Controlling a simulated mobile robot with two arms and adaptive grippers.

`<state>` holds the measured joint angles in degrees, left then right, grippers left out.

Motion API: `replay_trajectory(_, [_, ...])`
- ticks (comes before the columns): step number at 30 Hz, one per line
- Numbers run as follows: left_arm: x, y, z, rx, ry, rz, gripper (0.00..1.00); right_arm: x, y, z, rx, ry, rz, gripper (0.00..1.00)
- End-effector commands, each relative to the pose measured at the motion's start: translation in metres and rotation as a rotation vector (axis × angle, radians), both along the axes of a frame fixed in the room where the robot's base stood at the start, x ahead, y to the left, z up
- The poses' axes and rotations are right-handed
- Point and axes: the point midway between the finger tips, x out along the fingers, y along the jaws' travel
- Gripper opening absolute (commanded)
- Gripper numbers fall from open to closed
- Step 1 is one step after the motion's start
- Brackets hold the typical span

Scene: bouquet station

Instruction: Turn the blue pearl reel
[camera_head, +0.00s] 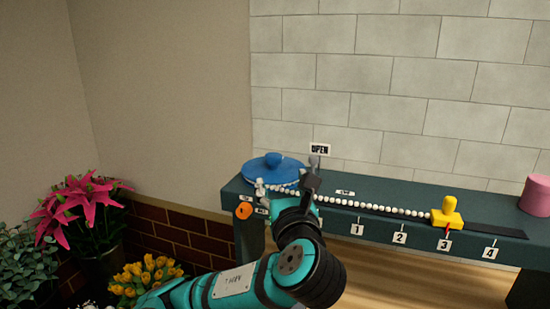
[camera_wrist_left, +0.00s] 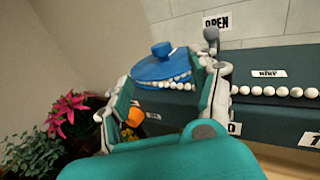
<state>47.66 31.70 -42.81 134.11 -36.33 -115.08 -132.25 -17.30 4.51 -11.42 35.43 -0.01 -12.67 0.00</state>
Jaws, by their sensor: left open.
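The blue pearl reel (camera_head: 272,166) is a flat blue disc with a round knob on top, at the left end of a dark teal bench. White pearls run along its rim and on to the right in a string (camera_head: 375,207). In the left wrist view the reel (camera_wrist_left: 162,68) shows between the fingers. My left gripper (camera_head: 286,190) is open in front of the reel, one finger on each side of its near rim. Whether a finger touches the reel I cannot tell. My right gripper is not in view.
A grey lever (camera_wrist_left: 211,38) stands by an OPEN sign (camera_head: 320,149), right of the reel. A yellow slider (camera_head: 447,214) sits near label 3. An orange disc (camera_head: 243,211) is on the bench front. A pink cylinder (camera_head: 537,196) stands right; flowers (camera_head: 75,210) stand left.

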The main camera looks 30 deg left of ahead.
Motion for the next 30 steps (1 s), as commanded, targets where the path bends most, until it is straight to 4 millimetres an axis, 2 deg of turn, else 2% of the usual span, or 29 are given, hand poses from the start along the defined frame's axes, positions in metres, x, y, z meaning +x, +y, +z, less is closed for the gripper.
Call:
replay_trajectory(3, [0.02, 0.02, 0.0, 0.006, 0.0, 0.01, 0.62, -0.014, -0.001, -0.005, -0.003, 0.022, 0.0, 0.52])
replay_trajectory(6, [0.037, 0.034, 0.001, 0.001, 0.005, 0.008, 0.62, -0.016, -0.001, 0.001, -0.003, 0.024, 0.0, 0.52])
replay_trajectory(15, [0.085, 0.074, 0.001, 0.0, 0.004, 0.006, 0.62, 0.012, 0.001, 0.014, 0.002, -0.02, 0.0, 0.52])
replay_trajectory(18, [0.097, 0.083, 0.001, -0.001, 0.002, 0.004, 0.62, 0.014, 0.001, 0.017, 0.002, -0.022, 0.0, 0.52])
replay_trajectory(24, [0.11, 0.094, 0.0, -0.001, 0.002, 0.002, 0.62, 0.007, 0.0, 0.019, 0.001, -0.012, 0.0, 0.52])
replay_trajectory(30, [0.112, 0.096, 0.0, -0.001, 0.0, 0.001, 0.62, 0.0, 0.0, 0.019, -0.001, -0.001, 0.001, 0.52])
